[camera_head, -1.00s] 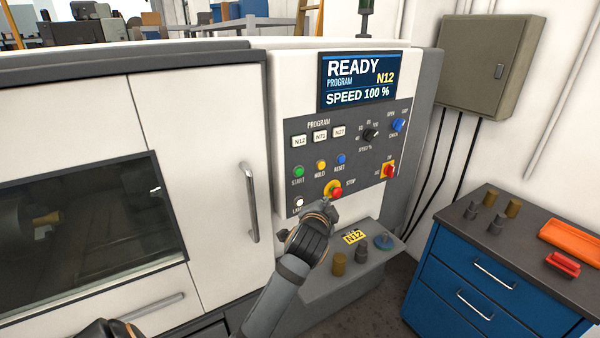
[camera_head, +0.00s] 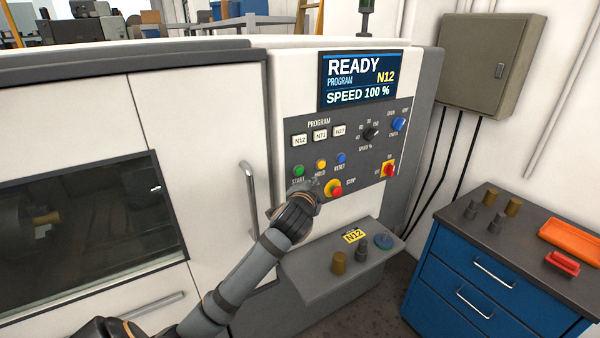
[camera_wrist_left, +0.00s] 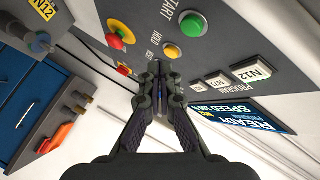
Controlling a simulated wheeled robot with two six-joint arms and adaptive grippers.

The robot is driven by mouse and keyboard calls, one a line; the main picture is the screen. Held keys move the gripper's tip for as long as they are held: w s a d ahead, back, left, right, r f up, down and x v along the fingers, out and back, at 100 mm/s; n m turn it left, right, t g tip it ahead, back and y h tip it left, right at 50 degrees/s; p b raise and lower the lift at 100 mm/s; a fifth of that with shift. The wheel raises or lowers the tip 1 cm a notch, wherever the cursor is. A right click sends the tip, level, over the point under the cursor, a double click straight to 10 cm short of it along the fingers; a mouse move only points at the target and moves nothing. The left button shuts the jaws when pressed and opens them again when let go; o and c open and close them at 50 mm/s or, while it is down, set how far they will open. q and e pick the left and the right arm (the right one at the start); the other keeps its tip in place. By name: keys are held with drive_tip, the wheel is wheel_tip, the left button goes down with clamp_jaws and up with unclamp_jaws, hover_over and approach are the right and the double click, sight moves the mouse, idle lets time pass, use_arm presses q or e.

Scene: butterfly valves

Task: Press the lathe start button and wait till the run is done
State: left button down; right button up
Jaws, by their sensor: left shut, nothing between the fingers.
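The green start button (camera_head: 299,170) is at the left of the lathe's grey control panel (camera_head: 350,135); it also shows near the top of the left wrist view (camera_wrist_left: 193,24). The display (camera_head: 358,80) reads READY, PROGRAM N12, SPEED 100 %. My left gripper (camera_head: 312,188) is shut and empty, in front of the lower left of the panel, below and right of the start button in the head view. In the left wrist view its fingertips (camera_wrist_left: 166,75) lie together below the yellow hold button (camera_wrist_left: 172,51). Contact with the panel cannot be told. My right gripper is not in view.
The red stop button (camera_head: 336,190) sits close right of my left gripper. A ledge (camera_head: 318,283) with several small parts and an N12 tag (camera_head: 354,236) juts out below. The door handle (camera_head: 250,200) is at left, a blue cabinet (camera_head: 490,285) at right.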

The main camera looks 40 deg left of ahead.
sight(299, 171)
use_arm(q)
drive_tip(key=shift+w+a+p, duration=0.1)
drive_tip(key=shift+w+a, duration=0.15)
drive_tip(key=shift+a, duration=0.35)
drive_tip(key=shift+w+a+p, duration=0.15)
drive_tip(key=shift+w+a, duration=0.1)
drive_tip(key=shift+a, duration=0.35)
drive_tip(key=shift+w+a+p, duration=0.1)
drive_tip(key=shift+w+a, duration=0.15)
drive_tip(key=shift+a, duration=0.35)
drive_tip(key=shift+a+r, duration=0.1)
drive_tip(key=shift+w+a, duration=0.15)
drive_tip(key=shift+a, duration=0.15)
drive_tip(key=shift+w+a+p, duration=0.15)
drive_tip(key=shift+a+p, duration=0.25)
drive_tip(key=shift+p, duration=0.05)
idle(0.6)
drive_tip(key=shift+d, duration=0.15)
drive_tip(key=shift+s+d, duration=0.3)
drive_tip(key=shift+d, duration=0.35)
drive_tip(key=shift+d, duration=0.1)
